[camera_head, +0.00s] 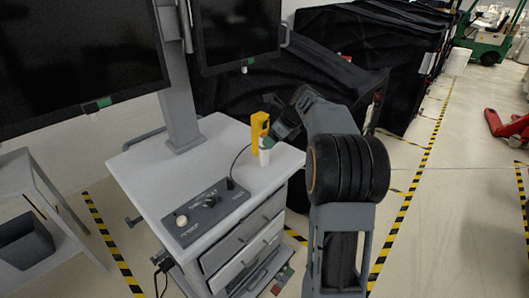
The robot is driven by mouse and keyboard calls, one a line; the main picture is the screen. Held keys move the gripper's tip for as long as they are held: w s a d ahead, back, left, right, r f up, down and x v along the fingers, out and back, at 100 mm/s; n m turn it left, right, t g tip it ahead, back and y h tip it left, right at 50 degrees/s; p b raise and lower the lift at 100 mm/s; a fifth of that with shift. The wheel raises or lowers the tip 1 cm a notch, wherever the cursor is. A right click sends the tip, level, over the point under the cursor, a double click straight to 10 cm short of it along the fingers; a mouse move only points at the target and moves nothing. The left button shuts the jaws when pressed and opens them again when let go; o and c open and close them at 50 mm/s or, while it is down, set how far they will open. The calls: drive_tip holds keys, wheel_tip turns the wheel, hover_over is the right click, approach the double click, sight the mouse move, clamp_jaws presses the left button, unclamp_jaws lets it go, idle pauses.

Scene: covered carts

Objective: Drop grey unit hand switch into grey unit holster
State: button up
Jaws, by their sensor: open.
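The grey unit (150,180) is a cart with a pale grey top and drawers. A yellow hand switch (260,128) is upright near the right edge of its top. A small green part shows below the yellow body. A white cup-like holster (265,158) is directly under it. The switch's lower end seems to be at the holster's mouth, but I cannot tell how deep it sits. My gripper (275,131) is open, right beside the switch on its right. Its fingertips are small and partly hidden, so contact is unclear.
A control panel (207,211) with knobs lies on the cart top, with a black cable (236,161) curving toward the switch. Two monitors (75,60) rise behind. Black-covered carts (345,40) stand behind my arm. A side table (40,190) is at left.

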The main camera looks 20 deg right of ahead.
sight(264, 151)
drive_tip(key=shift+x, duration=2.95)
drive_tip(key=shift+c, duration=0.3)
drive_tip(key=c, duration=1.1)
drive_tip(key=shift+w+r, duration=0.1)
drive_tip(key=shift+r, duration=0.05)
